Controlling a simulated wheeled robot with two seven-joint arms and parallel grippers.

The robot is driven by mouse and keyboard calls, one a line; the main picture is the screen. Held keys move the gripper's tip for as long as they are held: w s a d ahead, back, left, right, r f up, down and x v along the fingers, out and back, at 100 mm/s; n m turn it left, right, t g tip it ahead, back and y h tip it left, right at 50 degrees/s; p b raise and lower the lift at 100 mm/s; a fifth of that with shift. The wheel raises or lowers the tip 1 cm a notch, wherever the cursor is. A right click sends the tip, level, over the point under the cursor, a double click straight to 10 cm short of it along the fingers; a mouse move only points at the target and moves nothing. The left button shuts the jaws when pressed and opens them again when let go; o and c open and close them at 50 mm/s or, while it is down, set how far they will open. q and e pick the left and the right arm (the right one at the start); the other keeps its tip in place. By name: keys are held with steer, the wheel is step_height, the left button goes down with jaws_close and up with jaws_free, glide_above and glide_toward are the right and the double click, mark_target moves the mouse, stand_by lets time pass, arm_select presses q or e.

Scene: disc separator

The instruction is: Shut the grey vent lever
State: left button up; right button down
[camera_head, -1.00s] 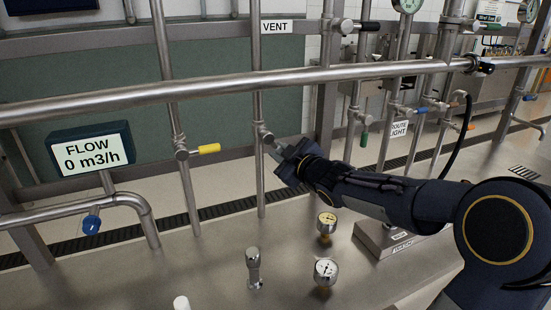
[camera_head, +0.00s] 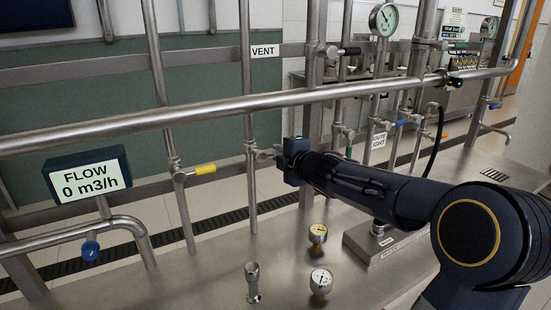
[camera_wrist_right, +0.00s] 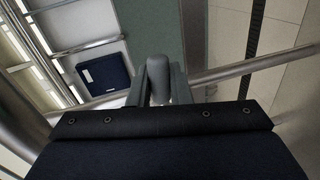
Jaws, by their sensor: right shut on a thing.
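The grey vent lever (camera_wrist_right: 157,78) sits between the two fingers of my right gripper (camera_wrist_right: 160,84) in the right wrist view. In the head view the vent valve (camera_head: 250,148) is on the vertical pipe (camera_head: 249,100) below the VENT label (camera_head: 264,51). My right gripper (camera_head: 277,155) is just right of this valve, shut on the lever. The lever points right, roughly across the pipe, and is mostly hidden by the fingers. My left gripper is not in view.
A yellow-handled valve (camera_head: 203,170) is on the pipe to the left. A thick horizontal pipe (camera_head: 200,110) runs above my right gripper. Two small gauges (camera_head: 318,235) (camera_head: 321,281) stand on the steel deck below. A FLOW display (camera_head: 88,184) is at the left.

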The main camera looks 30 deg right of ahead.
steer(key=shift+r+n, duration=0.25)
steer(key=shift+n, duration=0.25)
steer(key=shift+h, duration=0.3)
steer(key=c, duration=1.4)
jaws_free()
steer(key=shift+s+r, duration=0.1)
steer(key=p+v, duration=0.1)
steer(key=v, duration=0.6)
steer(key=shift+s, duration=0.3)
steer(key=shift+r, duration=0.1)
